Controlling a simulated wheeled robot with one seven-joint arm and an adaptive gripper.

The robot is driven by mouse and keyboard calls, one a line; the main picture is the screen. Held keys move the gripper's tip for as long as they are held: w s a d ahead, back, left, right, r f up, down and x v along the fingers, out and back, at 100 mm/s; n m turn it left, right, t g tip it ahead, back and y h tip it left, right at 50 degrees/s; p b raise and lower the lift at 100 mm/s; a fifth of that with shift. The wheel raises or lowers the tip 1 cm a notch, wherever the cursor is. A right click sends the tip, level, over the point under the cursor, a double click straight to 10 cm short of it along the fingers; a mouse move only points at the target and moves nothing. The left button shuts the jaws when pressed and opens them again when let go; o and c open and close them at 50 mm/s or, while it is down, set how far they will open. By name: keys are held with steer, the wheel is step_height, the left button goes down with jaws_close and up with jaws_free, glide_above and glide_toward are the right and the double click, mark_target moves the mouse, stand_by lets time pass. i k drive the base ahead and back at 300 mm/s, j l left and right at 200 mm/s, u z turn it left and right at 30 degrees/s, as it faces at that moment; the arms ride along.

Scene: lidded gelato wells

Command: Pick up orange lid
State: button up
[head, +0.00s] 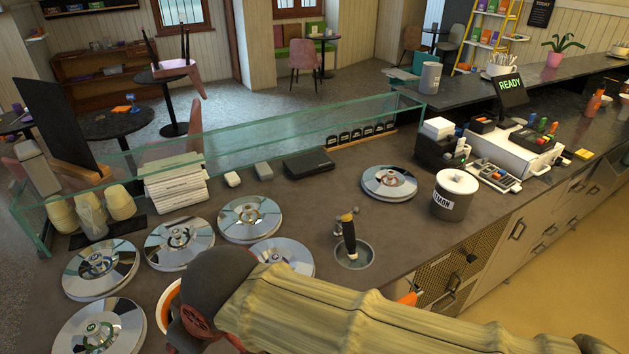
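Several round, mirror-like metal lids lie on the dark counter. No lid is plainly orange, and I cannot tell which is the orange lid. The lid at the right of the group (388,183) has a small dark reddish knob. Another lid (283,258) is partly hidden by my arm. A round white rim with orange inside (167,303) shows left of my wrist, mostly covered by it. My gripper (196,326) points down over that spot at the lower left. Its fingers are hidden behind the dark wrist, so I cannot see whether it holds anything.
Other lids (100,268) sit at the left. A scoop with a black handle (349,235) stands in a round sink well. A glass guard (240,130) runs along the back. A labelled canister (455,194) and a register (525,145) stand at the right. Bare counter lies around the scoop.

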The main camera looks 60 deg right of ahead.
mark_target(388, 183)
steer(key=z, duration=2.65)
steer(key=u, duration=2.15)
steer(key=z, duration=2.1)
steer(key=i+l+u, duration=0.2)
steer(key=i+l, duration=0.2)
steer(key=l, duration=0.2)
steer(key=i+l+u, duration=0.15)
steer(key=l, duration=0.2)
steer(key=i+l+u, duration=0.1)
steer(key=l, duration=0.2)
steer(key=i, duration=0.05)
